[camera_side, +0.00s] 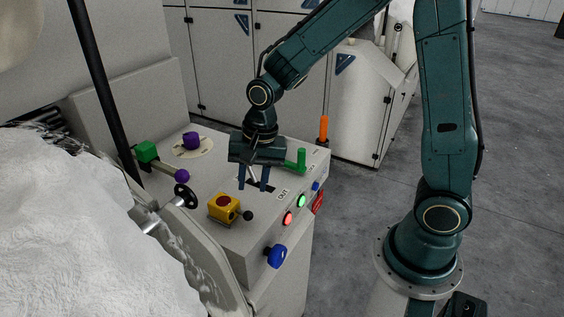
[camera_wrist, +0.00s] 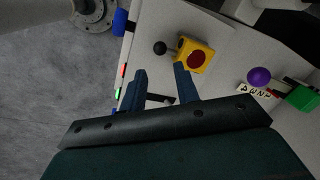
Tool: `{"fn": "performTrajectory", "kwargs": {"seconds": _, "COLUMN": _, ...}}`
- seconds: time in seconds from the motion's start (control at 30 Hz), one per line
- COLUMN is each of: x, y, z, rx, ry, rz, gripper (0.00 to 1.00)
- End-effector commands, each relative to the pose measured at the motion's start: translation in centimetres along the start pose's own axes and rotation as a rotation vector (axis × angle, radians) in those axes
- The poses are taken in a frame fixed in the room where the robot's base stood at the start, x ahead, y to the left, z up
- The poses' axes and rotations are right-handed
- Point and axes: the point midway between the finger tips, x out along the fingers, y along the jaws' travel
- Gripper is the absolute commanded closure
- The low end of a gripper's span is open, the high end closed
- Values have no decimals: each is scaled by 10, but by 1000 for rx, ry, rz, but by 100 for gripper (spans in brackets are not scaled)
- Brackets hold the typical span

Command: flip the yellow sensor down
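The yellow sensor (camera_side: 223,208) is a yellow block with a dark red round face on top and a short lever ending in a black ball (camera_side: 248,215). It sits on the pale machine top (camera_side: 222,240). In the wrist view the yellow sensor (camera_wrist: 195,55) lies just beyond my fingertips, with its black ball (camera_wrist: 160,48) to its left. My gripper (camera_side: 254,188) points down over the panel, behind and to the right of the sensor in the side view. Its two fingers are apart with nothing between them, as the wrist view (camera_wrist: 161,72) also shows.
A green handle (camera_side: 297,162), an orange handle (camera_side: 323,129), a purple knob (camera_side: 191,140) and a green block with a purple ball (camera_side: 147,153) stand around. A blue knob (camera_side: 276,256) and lit buttons are on the front face. A black handwheel (camera_side: 185,196) is left of the sensor.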

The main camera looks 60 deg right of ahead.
Motion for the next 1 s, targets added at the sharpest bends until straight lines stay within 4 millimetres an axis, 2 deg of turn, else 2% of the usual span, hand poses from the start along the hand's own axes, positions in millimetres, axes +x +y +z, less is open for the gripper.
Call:
{"fn": "performTrajectory", "kwargs": {"seconds": 0.33, "x": -50, "y": 0, "z": 0, "rx": -2, "ry": 3, "rz": -3, "gripper": 69}}
{"fn": "performTrajectory", "kwargs": {"seconds": 1.0, "x": -103, "y": 33, "z": 14, "rx": -280, "ry": 88, "rz": -59, "gripper": 69}}
